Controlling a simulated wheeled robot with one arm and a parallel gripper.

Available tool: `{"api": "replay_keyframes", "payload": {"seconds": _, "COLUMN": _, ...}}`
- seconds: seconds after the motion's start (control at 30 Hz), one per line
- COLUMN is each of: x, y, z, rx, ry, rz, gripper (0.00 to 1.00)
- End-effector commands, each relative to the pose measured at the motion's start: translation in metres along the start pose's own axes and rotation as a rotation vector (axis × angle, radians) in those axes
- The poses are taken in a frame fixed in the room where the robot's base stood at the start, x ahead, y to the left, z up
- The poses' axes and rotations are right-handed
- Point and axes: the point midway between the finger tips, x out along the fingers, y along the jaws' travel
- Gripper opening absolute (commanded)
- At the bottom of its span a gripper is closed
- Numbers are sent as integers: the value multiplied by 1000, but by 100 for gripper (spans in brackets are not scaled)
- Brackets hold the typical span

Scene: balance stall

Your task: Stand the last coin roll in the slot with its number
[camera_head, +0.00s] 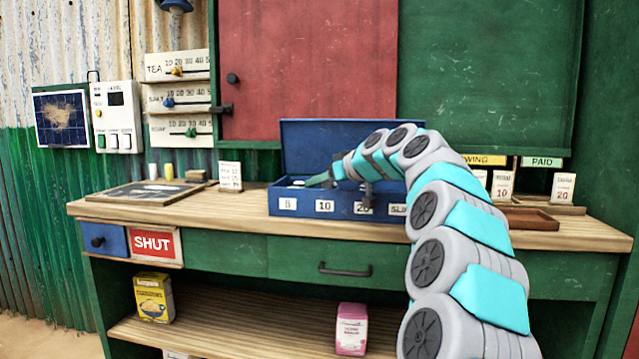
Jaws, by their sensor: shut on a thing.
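The blue cash box (340,207) stands open on the counter, its lid raised behind it. Its front carries the labels 5, 10, 20 and one partly covered that seems to read SLIP. A small pale round top (298,183) shows inside, behind the 5 label. My gripper (318,180) reaches in from the right, low over the left part of the box. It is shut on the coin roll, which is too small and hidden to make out. I cannot tell whether the roll touches a slot. My arm hides the right end of the box.
A small white price card (230,176) stands left of the box, beyond it a dark board (145,192). A PAID sign (541,162), number cards and a brown tray (530,218) are at the right. Pale and yellow cylinders (168,171) stand at the back left.

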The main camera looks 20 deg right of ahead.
Motion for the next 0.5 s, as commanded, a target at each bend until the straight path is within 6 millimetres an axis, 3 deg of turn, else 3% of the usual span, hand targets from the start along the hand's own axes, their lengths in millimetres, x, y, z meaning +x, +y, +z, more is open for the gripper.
{"api": "replay_keyframes", "payload": {"seconds": 0.5, "x": 4, "y": 0, "z": 8, "rx": -1, "ry": -1, "rz": -1, "gripper": 0}}
